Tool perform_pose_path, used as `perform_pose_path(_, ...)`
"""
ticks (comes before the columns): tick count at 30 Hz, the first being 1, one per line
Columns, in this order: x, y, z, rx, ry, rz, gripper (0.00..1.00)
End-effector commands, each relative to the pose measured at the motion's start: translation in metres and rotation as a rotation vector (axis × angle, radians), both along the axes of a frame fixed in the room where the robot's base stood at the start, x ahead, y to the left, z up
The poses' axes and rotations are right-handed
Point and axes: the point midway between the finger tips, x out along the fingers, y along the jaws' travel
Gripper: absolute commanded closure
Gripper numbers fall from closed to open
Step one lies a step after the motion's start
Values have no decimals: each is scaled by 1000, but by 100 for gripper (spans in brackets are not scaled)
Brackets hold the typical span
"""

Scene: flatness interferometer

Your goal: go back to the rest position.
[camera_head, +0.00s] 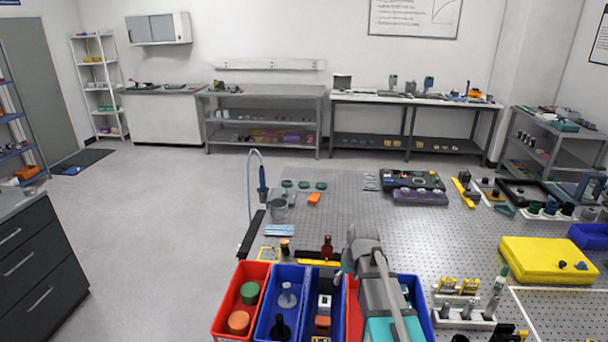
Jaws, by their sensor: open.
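My grey arm (374,275) rises at the lower middle, in front of the bins and the perforated table (345,215). Its end with my gripper cannot be made out in this view. No object is seen held by the visible part of the arm.
Red (224,317) and blue (262,318) bins with parts stand at the table's near edge, close beside my arm. A yellow case (543,260) lies at right. A thin curved stand (250,185) rises at the table's left. Open floor (145,220) lies left of the table.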

Motion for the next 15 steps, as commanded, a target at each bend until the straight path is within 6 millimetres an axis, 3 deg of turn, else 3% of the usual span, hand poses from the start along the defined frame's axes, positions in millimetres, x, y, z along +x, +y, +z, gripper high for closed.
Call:
perform_pose_path(5, -37, 4, -9, -16, 46, -64, 27)
perform_pose_path(12, -110, 8, -22, -64, 142, -226, 27)
perform_pose_path(15, -132, 8, -26, -85, 171, -284, 27)
